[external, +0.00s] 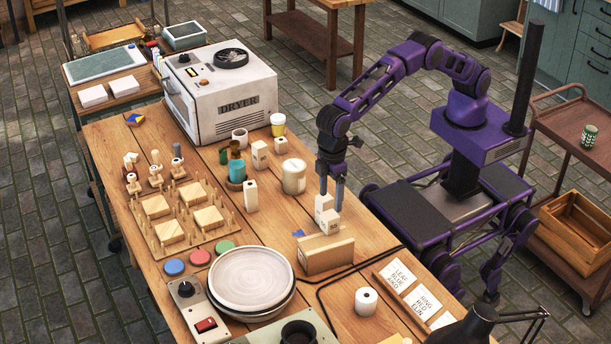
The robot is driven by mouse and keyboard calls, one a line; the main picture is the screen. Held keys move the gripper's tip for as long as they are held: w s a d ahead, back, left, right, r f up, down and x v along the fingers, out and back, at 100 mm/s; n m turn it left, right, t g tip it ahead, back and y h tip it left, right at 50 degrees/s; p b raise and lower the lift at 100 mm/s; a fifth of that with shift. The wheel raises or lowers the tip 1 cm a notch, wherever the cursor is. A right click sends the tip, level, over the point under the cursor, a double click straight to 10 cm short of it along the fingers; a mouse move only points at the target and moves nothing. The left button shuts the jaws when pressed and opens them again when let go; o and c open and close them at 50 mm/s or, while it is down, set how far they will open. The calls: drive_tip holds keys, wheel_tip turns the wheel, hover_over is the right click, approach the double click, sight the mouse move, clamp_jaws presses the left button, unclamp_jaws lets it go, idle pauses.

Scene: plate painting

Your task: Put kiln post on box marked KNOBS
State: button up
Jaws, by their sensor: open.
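My gripper (331,192) points down, open, with its fingers just above and around two pale blocks. The upper pale block (323,204) is partly behind a finger. The lower pale block (330,222) has a dark mark on its front. Both are by the back top edge of a tan box (326,255); whether they stand on it or behind it I cannot tell. No KNOBS lettering is readable. Other pale post-like blocks stand to the left: a tall one (251,196), one with a dark mark (260,154) and a small one (281,146).
A cream jar (293,176) and a teal cup (236,171) stand left of my gripper. Stacked plates (252,279) lie front left of the tan box. A DRYER (220,92) stands behind.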

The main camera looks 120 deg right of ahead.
sight(330, 214)
drive_tip(key=shift+r, duration=1.8)
